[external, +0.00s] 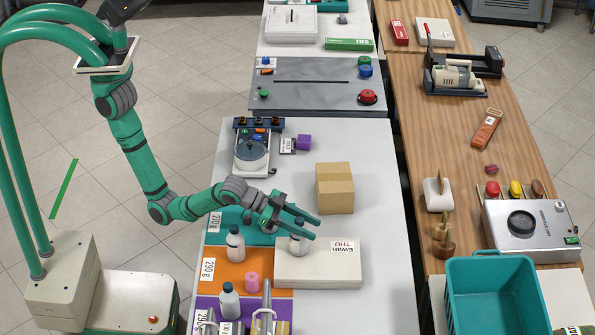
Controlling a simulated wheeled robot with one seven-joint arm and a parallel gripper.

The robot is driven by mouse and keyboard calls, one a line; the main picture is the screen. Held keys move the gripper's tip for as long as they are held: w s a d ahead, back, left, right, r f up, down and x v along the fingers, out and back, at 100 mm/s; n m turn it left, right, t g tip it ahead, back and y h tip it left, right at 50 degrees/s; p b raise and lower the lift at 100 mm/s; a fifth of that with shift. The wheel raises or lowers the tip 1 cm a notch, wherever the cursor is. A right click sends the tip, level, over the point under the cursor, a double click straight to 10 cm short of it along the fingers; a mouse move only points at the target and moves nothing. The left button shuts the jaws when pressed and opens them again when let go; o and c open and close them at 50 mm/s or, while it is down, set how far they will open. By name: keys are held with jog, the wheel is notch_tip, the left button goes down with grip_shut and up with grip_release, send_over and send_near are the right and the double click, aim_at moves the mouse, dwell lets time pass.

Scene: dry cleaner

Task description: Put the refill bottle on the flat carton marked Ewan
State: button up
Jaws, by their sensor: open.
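The flat carton marked Ewan (318,272) is white, with a label reading "Ewan THU", and lies on the pale table. A small whitish bottle (298,245), which looks like the refill bottle, stands upright at the carton's back left part. It seems to rest on the carton, though its base is hard to make out.
Similar white bottles stand on the orange mat (215,262) and purple mat (205,302) to the left. A brown cardboard box (335,188) stands just behind the carton. A teal bin (490,295) is at the right. The table right of the carton is clear.

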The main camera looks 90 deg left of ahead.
jog(key=v, duration=1.1)
jog(key=shift+s, duration=0.15)
jog(key=s+a+f+m+t, duration=0.1)
jog(key=s+a+m+t, duration=0.15)
jog(key=a, duration=0.55)
jog(key=s+a+f+m+t, duration=0.1)
jog(key=s+a+m+t, duration=0.2)
jog(key=a, duration=0.5)
jog(key=s+a+f+n, duration=0.1)
jog(key=s+a+f, duration=0.1)
jog(key=s, duration=0.3)
jog(key=s+a+f+n+g, duration=0.1)
jog(key=s+a+f, duration=0.2)
jog(key=s+f, duration=0.1)
jog(key=s+a+f+n, duration=0.1)
jog(key=s+a+f, duration=0.2)
jog(key=s, duration=0.4)
jog(key=shift+f+g+y, duration=0.2)
jog(key=shift+g+y, duration=0.1)
jog(key=shift+g, duration=0.05)
jog(key=s+a+f+n+y, duration=0.1)
jog(key=s+n, duration=0.1)
jog(key=s, duration=0.5)
jog(key=s+a+f+n+g+y, duration=0.1)
jog(key=s+a+n, duration=0.1)
jog(key=s, duration=0.6)
jog(key=shift+a+n, duration=0.15)
jog(key=shift+n, duration=0.5)
